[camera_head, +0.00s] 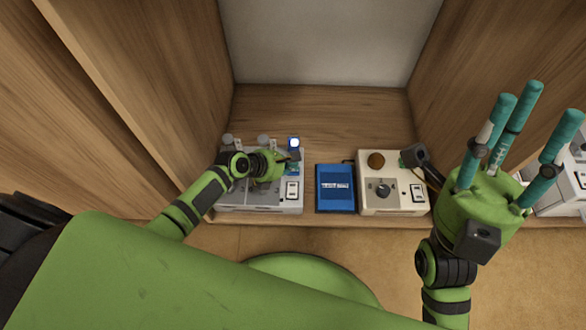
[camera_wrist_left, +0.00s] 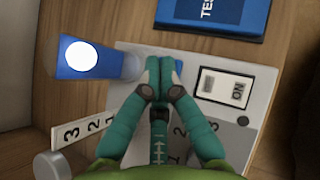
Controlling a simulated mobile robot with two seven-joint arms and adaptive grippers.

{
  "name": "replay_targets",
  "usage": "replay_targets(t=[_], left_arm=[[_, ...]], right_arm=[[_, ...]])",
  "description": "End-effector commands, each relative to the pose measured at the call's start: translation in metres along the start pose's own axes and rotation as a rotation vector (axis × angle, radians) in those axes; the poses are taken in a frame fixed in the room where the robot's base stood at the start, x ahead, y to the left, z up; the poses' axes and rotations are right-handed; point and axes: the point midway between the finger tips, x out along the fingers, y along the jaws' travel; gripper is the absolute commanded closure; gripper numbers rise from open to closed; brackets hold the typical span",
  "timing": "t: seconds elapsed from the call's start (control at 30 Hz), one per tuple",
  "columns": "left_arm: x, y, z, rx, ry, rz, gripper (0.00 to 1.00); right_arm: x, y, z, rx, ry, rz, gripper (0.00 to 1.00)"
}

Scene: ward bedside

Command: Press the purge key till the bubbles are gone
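A grey device (camera_head: 262,201) with a rocker switch stands at the left of the shelf. It also shows in the left wrist view (camera_wrist_left: 262,78), with its switch marked ON. A blue unit with a lit white round window (camera_head: 294,143) stands at its back edge and also shows in the left wrist view (camera_wrist_left: 82,56). My left gripper (camera_head: 290,157) is over the device. In the left wrist view its fingertips (camera_wrist_left: 159,68) are together, with a bit of blue, perhaps a key, partly hidden behind them. Contact is unclear. No bubbles are discernible. My right gripper (camera_head: 527,112) is raised, fingers spread and empty.
A dark blue box (camera_head: 335,188) lies right of the grey device. Beside it is a cream box (camera_head: 393,202) with a black knob and a brown round knob. Wooden walls stand on both sides. Numbered tags (camera_wrist_left: 84,130) stick out near the left gripper.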

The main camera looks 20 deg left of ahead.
Motion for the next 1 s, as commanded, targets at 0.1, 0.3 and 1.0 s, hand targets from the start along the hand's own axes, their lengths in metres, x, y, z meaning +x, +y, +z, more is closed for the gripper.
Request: replay_targets(t=[0.1,0.3,1.0], left_arm=[[0.0000,0.0001,-0.0001,0.000,0.000,0.000,1.00],[0.0001,0.0001,-0.0003,0.000,0.000,0.000,1.00],[0.0063,0.0002,-0.0066,0.000,0.000,0.000,1.00]], right_arm=[[0.0000,0.0000,0.0000,0.000,0.000,0.000,0.60],[0.0000,0.0000,0.0000,0.000,0.000,0.000,0.60],[-0.0008,-0.0002,0.0004,0.000,-0.001,0.000,0.60]])
